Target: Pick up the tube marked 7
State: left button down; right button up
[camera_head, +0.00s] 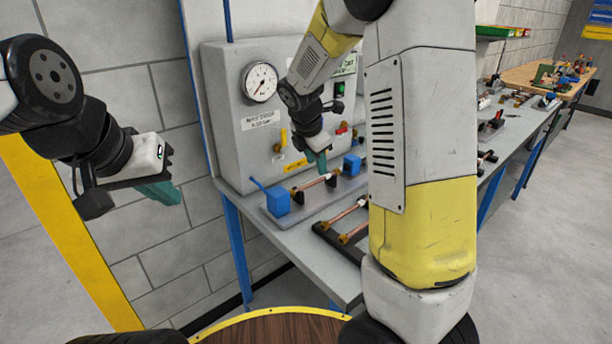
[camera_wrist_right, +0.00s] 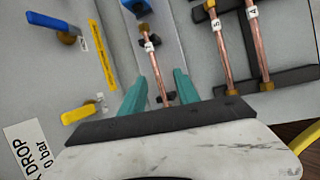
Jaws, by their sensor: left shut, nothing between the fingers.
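A copper tube (camera_wrist_right: 159,70) with brass ends and a small white tag rests in dark holders on the test bench. The tag's number is too small to read surely. It also shows in the head view (camera_head: 313,184). My right gripper (camera_wrist_right: 160,90) is open, with one teal finger on each side of this tube in the wrist view; whether they touch it I cannot tell. In the head view my right gripper (camera_head: 321,166) is just above the tube. My left gripper (camera_head: 162,192) is shut and empty, off to the left of the bench.
Two more tagged copper tubes (camera_wrist_right: 223,55) lie on a dark rack (camera_wrist_right: 205,110) to the right. A blue block (camera_head: 277,201) stands by the tube's left end. The grey panel with a gauge (camera_head: 260,82) rises behind, with a yellow-handled valve (camera_wrist_right: 78,115) and a blue-handled one (camera_wrist_right: 52,21).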

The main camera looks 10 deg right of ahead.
aim_at(317, 181)
jog(key=shift+n, duration=0.4)
jog(key=x, duration=0.5)
jog(key=w+x, duration=0.1)
jog(key=x, duration=0.2)
jog(key=shift+w+a+f, duration=0.2)
jog(key=shift+c, duration=0.2)
grip_shut()
